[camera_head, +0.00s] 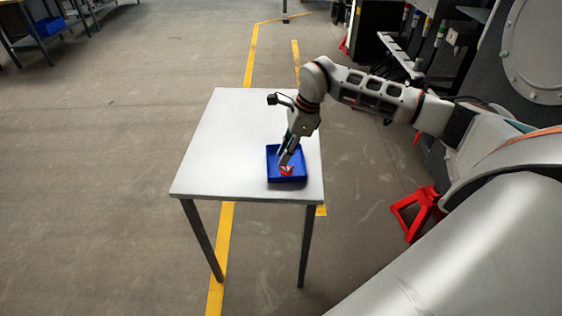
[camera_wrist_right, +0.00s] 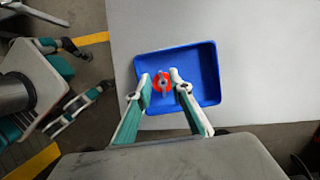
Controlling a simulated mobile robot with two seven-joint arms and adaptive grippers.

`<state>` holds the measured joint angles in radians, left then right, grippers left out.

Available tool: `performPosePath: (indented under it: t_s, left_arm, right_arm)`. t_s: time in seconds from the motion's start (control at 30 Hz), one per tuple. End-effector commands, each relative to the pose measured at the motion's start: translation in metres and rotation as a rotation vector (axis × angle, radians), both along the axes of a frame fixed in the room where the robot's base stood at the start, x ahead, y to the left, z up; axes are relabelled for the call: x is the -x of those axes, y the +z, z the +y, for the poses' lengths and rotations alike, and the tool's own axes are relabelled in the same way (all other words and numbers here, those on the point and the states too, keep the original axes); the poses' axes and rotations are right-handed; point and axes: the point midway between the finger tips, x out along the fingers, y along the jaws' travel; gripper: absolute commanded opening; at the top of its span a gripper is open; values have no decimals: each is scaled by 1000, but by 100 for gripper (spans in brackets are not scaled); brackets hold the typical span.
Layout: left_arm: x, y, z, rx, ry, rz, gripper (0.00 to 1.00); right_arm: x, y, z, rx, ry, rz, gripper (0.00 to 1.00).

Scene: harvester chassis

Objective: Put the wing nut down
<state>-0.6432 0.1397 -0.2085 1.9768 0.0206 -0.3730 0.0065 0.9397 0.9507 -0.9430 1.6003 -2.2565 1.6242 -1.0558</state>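The wing nut (camera_wrist_right: 162,84), a red round piece with a grey wing across it, is at the blue tray (camera_wrist_right: 209,87). In the head view the red of the wing nut (camera_head: 287,171) shows at the tray's near part. My right gripper (camera_head: 286,160) points down into the tray (camera_head: 287,181). In the right wrist view its two fingertips (camera_wrist_right: 161,80) stand apart, one on each side of the wing nut. I cannot tell whether they press on it, or whether it rests on the tray floor. My left gripper is not in the head view.
The tray stands near the right front of a white table (camera_head: 225,150), whose left and back are bare. A red stand (camera_head: 419,212) is on the floor to the right, by large grey machinery. Yellow lines (camera_head: 221,250) mark the floor.

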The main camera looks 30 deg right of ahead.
Motion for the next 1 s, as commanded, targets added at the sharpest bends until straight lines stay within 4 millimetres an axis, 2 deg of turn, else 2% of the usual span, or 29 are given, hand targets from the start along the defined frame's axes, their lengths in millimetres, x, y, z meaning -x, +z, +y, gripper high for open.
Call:
performPosePath:
  t_s: [0.03, 0.1, 0.3, 0.47, 0.57, 0.67, 0.77, 0.8, 0.9, 1.0]
  left_arm:
    - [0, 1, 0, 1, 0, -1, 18]
    - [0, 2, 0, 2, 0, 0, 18]
    - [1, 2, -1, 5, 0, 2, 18]
    - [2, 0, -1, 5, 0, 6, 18]
    - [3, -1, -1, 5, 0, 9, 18]
    - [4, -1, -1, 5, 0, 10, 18]
    - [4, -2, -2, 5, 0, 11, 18]
    - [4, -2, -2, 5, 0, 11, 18]
    - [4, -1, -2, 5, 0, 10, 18]
    - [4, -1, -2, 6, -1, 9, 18]
  right_arm:
    - [1, 13, -4, 2, -1, -5, 21]
    - [3, 27, -8, 2, -1, -5, 21]
    - [9, 59, -17, 2, 0, -3, 21]
    - [11, 72, -21, -1, 1, -1, 21]
    - [14, 69, -10, -26, 8, 7, 21]
    - [22, 54, 30, -130, 28, 26, 21]
    - [40, 34, 100, -328, 33, 70, 21]
    - [49, 30, 132, -428, 21, 94, 21]
    - [71, 29, 202, -688, -46, 167, 21]
    - [88, 41, 256, -947, -164, 261, 21]
